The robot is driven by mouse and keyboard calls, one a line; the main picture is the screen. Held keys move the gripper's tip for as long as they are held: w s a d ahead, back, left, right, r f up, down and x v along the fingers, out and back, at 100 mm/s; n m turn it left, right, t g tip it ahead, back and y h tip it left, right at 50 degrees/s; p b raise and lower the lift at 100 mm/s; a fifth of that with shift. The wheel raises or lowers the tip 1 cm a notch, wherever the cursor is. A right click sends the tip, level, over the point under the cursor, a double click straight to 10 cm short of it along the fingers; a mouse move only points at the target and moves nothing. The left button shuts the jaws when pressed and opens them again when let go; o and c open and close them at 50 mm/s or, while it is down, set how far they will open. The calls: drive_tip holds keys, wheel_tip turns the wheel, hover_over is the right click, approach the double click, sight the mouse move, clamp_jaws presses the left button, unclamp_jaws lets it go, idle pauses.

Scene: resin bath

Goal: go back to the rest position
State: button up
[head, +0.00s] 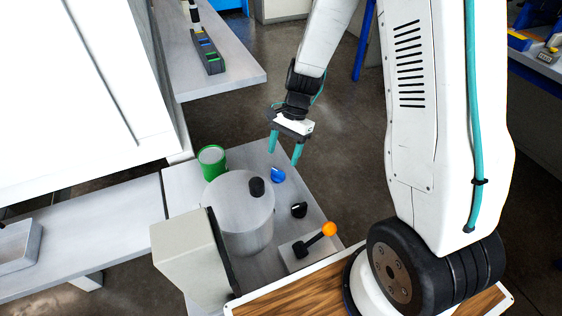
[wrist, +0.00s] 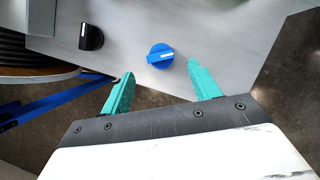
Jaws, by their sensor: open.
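My gripper (head: 286,147) has two teal fingers, spread apart with nothing between them. In the head view it hangs over the far right part of a grey table, close to a blue knob (head: 278,175). In the wrist view my gripper (wrist: 160,85) shows its fingers on either side of the blue knob (wrist: 160,56), which lies just beyond the fingertips. Whether a fingertip touches the knob cannot be told. The knob has a white mark on its grip.
A black knob (head: 298,210) and an orange-tipped lever (head: 329,229) are on the table. Open floor lies right of the table.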

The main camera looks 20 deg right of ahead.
drive_tip(key=shift+v, duration=0.95)
drive_tip(key=shift+s, duration=0.1)
drive_tip(key=s+d+r+n+t+h, duration=0.1)
drive_tip(key=s+r+n+t+h, duration=0.2)
drive_tip(key=s+r+n, duration=0.9)
drive_tip(key=s+r+h, duration=0.1)
drive_tip(key=s+r, duration=1)
drive_tip(key=r, duration=0.1)
drive_tip(key=shift+s+d+r+t, duration=0.25)
drive_tip(key=shift+s+d+t, duration=0.05)
drive_tip(key=shift+s+d, duration=0.1)
